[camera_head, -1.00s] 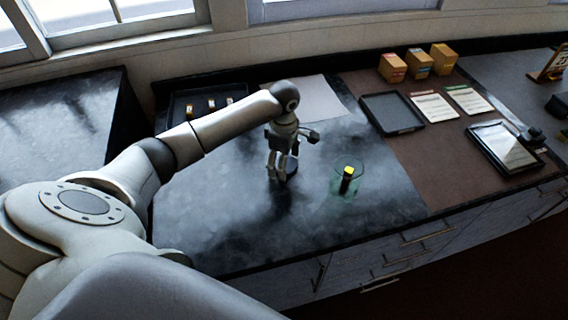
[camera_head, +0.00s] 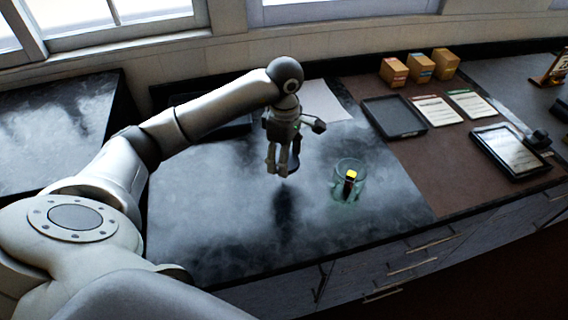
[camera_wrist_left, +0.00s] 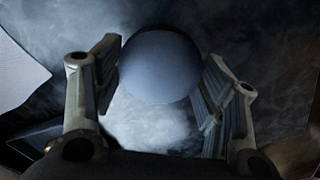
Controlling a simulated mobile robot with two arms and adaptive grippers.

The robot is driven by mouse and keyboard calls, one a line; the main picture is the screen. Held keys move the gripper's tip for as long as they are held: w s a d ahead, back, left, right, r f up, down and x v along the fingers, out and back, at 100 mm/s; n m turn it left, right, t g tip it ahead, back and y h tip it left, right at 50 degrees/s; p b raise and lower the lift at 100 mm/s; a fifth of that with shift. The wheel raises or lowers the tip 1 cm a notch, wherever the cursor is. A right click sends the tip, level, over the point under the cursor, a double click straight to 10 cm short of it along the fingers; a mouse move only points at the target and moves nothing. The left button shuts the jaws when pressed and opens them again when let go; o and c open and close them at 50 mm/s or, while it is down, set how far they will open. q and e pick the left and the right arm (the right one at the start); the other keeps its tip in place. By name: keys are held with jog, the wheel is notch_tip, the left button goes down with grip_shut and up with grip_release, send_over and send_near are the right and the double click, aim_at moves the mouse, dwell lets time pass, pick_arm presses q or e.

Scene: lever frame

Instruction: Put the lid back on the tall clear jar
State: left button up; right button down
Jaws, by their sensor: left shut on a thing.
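The tall clear jar (camera_head: 338,190) stands upright and uncovered on the dark counter, with a dark item with a yellow top (camera_head: 351,175) inside it. My left gripper (camera_head: 283,170) is above the counter, to the left of the jar and apart from it. In the left wrist view, the round grey lid (camera_wrist_left: 160,64) sits between the two fingers of the gripper (camera_wrist_left: 160,85), which is shut on it. In the head view the lid is a small dark shape (camera_head: 294,163), mostly hidden behind the fingers. My right gripper is in neither view.
A black tray (camera_head: 394,116), two printed cards, a tablet (camera_head: 508,150) and several small yellow boxes (camera_head: 420,66) are on the right and back. A white sheet (camera_head: 322,102) lies behind the gripper. The counter in front of the jar is clear.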

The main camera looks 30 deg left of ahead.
pick_arm(q)
jog(key=s+d+r+b, duration=0.2)
jog(key=s+d+r, duration=0.4)
jog(key=s, duration=0.2)
jog(key=shift+s+d, duration=0.15)
jog(key=shift+s, duration=0.2)
jog(key=shift+f, duration=0.1)
